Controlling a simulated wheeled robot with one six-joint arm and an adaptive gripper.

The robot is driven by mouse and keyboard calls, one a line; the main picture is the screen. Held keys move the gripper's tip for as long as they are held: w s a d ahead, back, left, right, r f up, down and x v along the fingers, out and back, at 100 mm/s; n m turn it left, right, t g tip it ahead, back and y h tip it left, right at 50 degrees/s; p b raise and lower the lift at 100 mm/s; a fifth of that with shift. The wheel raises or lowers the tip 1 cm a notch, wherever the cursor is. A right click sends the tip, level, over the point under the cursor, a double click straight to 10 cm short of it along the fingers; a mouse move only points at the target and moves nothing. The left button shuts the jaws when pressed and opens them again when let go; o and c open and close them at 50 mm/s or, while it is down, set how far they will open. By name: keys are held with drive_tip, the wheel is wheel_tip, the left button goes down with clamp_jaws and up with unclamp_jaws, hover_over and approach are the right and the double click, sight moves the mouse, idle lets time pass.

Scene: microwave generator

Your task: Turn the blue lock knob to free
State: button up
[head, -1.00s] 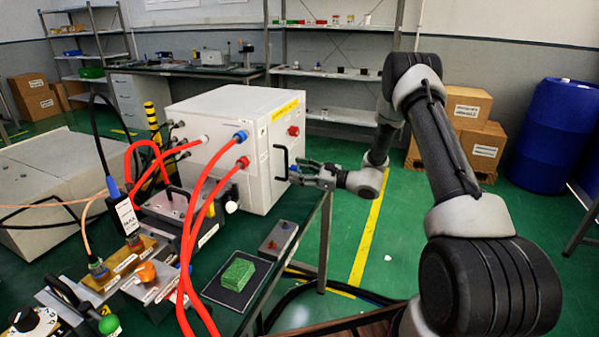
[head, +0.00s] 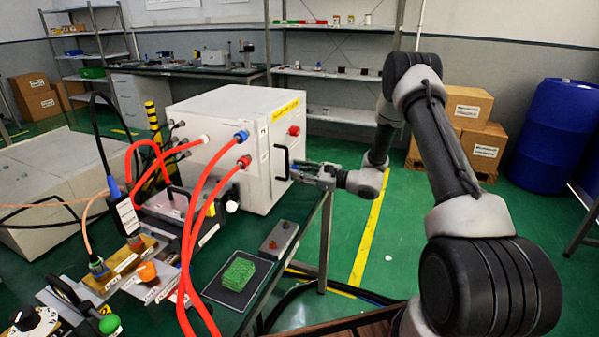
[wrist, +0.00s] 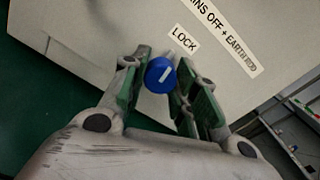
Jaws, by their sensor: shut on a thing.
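The blue lock knob (wrist: 160,75) with a white pointer line sits on the cabinet's face below a LOCK label (wrist: 184,39) in the wrist view. The pointer line is tilted in that picture. My gripper (wrist: 158,85) has its green-padded fingers on either side of the knob and is shut on it. In the head view my gripper (head: 303,171) is at the right face of the white cabinet (head: 222,115), just right of the black door handle (head: 281,162).
Red cables (head: 185,230) run from the cabinet's left side over the bench. A green block (head: 238,272) on a dark pad and a small grey box (head: 279,238) stand near the bench edge. The green floor right of the bench is open around my arm.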

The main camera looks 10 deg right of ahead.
drive_tip(key=n, duration=1.2)
drive_tip(key=shift+n, duration=2.2)
drive_tip(key=o, duration=1)
drive_tip(key=v, duration=1.2)
